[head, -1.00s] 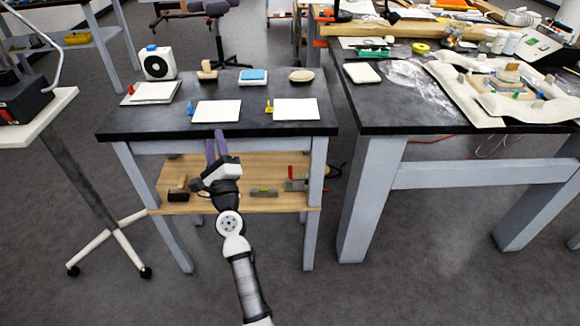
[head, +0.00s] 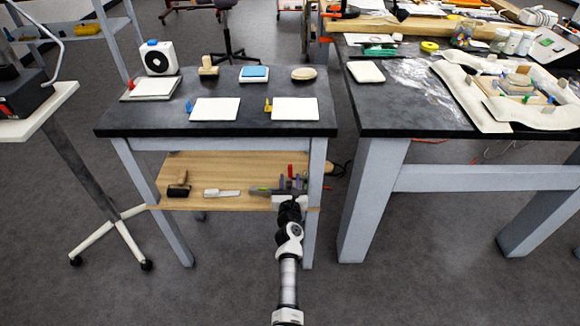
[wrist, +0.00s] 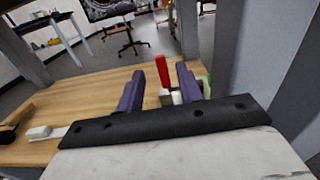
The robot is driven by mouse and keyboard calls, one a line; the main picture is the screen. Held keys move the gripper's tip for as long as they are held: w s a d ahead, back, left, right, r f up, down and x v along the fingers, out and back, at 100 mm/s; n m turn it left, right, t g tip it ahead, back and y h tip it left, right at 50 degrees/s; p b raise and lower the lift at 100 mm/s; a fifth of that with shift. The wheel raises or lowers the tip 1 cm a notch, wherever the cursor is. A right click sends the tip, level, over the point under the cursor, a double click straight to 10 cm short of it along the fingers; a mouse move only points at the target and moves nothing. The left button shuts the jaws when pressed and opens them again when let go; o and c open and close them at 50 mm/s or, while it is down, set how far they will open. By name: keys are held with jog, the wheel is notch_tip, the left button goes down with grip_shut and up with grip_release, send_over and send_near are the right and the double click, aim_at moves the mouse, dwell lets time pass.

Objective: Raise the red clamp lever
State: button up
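The red clamp lever (wrist: 161,69) stands nearly upright in the wrist view, with pale and metallic parts (wrist: 168,97) at its foot. It also shows as a small red upright piece in the head view (head: 290,171), on the lower wooden shelf. My gripper (wrist: 160,70) is open, its two purple fingers apart with nothing gripped. In the wrist view the lever appears in the gap between the fingers; how far ahead it is, I cannot tell. In the head view my gripper (head: 290,184) is at the shelf's right end and partly hides the clamp.
The wooden shelf (head: 233,170) also holds a dark-headed tool (head: 179,187) and a white-handled brush-like tool (head: 221,193) to the left. The black tabletop (head: 165,116) is above. A grey table leg (head: 314,190) stands close on the right.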

aim_at(290, 168)
jog(key=w+b, duration=0.1)
jog(key=w, duration=0.6)
grip_shut()
